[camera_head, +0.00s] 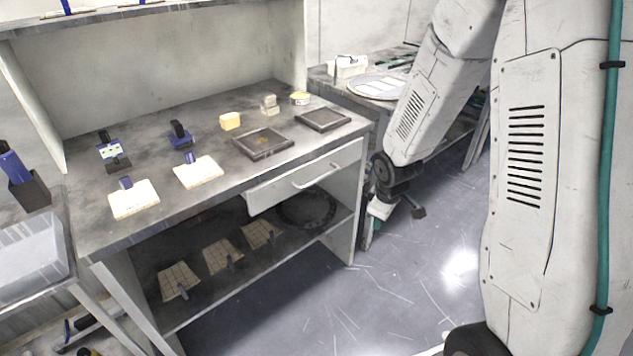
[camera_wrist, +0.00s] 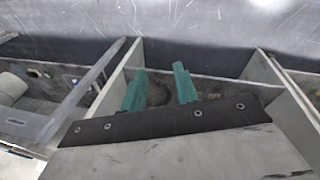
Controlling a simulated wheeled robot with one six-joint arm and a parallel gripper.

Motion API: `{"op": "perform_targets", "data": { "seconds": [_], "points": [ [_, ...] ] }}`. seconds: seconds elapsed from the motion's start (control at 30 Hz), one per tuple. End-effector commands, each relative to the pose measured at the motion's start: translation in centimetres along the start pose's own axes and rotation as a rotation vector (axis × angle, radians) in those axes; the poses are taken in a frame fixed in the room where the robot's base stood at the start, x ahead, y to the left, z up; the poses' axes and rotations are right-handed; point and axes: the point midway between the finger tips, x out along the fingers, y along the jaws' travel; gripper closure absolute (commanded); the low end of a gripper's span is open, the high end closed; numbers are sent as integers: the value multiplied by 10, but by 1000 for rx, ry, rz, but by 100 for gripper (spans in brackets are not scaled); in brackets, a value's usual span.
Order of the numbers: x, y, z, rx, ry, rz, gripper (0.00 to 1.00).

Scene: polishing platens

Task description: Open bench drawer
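The bench drawer (camera_head: 305,178) is a pale front panel under the right end of the bench top. It looks shut, close under the bench edge. Its light bar handle (camera_head: 315,177) runs across the middle of the front. In the head view, my arm ends to the right of the drawer, apart from the handle, and I cannot make out my fingers there. In the wrist view, my gripper (camera_wrist: 160,70) has two green fingers spread apart with no handle visible between them. The drawer and handle cannot be clearly identified in the wrist view.
The bench top (camera_head: 215,208) carries two dark trays (camera_head: 263,143) (camera_head: 323,120), pale pads (camera_head: 133,199) and small blocks. The lower shelf (camera_head: 205,305) holds a dark ring (camera_head: 306,208) and tan grids. A side table (camera_head: 400,112) stands behind my arm. Floor (camera_head: 410,290) before the drawer is clear.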

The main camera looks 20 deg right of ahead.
Motion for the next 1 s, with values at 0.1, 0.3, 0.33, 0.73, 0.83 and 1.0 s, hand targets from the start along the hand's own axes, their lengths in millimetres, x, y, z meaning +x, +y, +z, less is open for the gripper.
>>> {"op": "perform_targets", "data": {
  "seconds": [0.1, 0.3, 0.33, 0.73, 0.83, 1.0],
  "points": [
    [54, 8, -22, -191, 130, 50, 70],
    [114, 13, -76, -554, 439, 236, 70],
    [117, 13, -85, -604, 488, 276, 70],
    [44, 31, -168, -1006, 897, 880, 70],
    [42, 32, -173, -1034, 893, 916, 70],
    [50, 35, -193, -1039, 892, 916, 70]
  ]
}}
